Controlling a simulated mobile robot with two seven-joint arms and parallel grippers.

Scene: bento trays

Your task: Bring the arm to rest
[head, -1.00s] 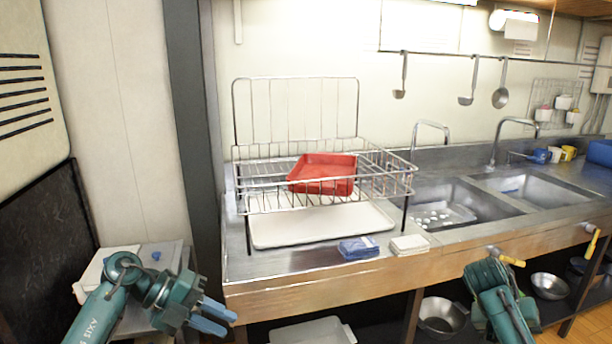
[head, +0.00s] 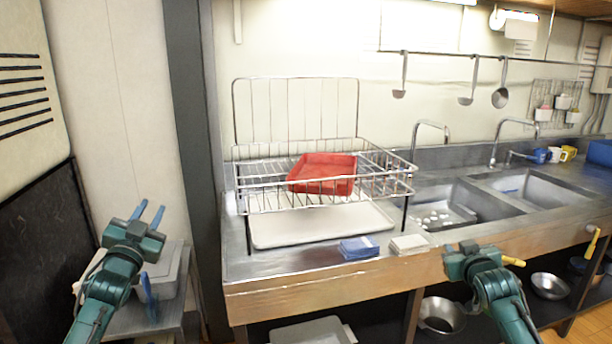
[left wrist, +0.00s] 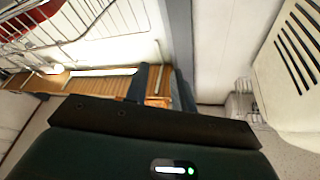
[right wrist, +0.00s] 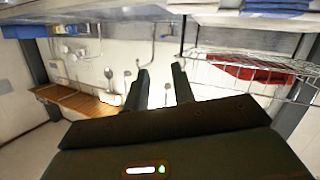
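A red tray (head: 322,173) lies in the wire dish rack (head: 262,203), away from both grippers.
A white tray (head: 270,236) lies under the rack. A blue cloth-like item (head: 359,248) and a white one (head: 409,244) lie on the counter (head: 300,275). A grey bin (head: 168,272) stands on the side table below my left gripper. Metal bowls (head: 441,314) sit on the lower shelf.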

